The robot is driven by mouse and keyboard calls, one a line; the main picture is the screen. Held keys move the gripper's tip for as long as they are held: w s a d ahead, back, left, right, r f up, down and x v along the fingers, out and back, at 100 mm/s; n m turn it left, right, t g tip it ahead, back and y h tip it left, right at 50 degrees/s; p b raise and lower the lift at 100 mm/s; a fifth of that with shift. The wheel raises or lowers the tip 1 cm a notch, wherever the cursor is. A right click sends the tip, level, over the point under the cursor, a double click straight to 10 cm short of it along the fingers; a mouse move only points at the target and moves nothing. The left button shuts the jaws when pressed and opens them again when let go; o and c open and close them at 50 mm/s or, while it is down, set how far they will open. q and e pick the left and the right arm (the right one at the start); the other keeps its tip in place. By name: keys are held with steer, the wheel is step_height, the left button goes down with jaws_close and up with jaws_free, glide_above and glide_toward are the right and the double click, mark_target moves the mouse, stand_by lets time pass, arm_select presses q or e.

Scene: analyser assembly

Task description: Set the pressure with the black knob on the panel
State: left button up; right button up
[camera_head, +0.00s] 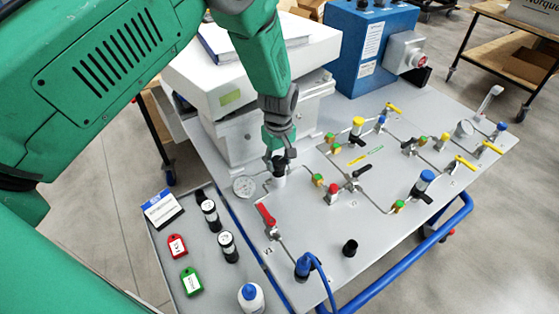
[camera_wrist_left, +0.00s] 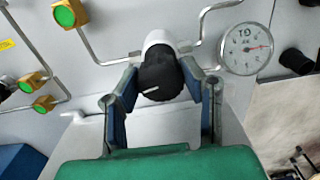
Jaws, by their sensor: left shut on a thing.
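The black knob (camera_wrist_left: 160,80) sits on a white cylindrical regulator body on the panel, with a pale mark on its face. My left gripper (camera_wrist_left: 167,90) has its two fingers on either side of the knob, shut on it. In the head view my left gripper (camera_head: 279,162) reaches down onto the black knob, which it largely hides. A round pressure gauge (camera_wrist_left: 246,48) with a red needle stands beside the knob, and it also shows in the head view (camera_head: 244,187). The grey panel (camera_head: 315,238) carries them. My right gripper is in neither view.
A red-handled valve (camera_head: 266,215) and a blue connector with a hose (camera_head: 303,266) are in front of the knob. Several coloured valves and pipes lie to the right. A white instrument (camera_head: 225,98) stands close behind. Bottles and tags lie at left.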

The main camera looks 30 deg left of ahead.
arm_select(q)
steer(key=m, duration=0.7)
steer(key=shift+w, duration=0.1)
steer(key=m, duration=0.7)
steer(key=shift+a+r+m, duration=0.1)
steer(key=shift+m, duration=0.2)
steer(key=m, duration=0.5)
steer(key=shift+w, duration=0.1)
steer(key=m, duration=0.4)
steer(key=shift+m, duration=0.3)
steer(key=o, duration=1)
steer(key=shift+o, duration=0.7)
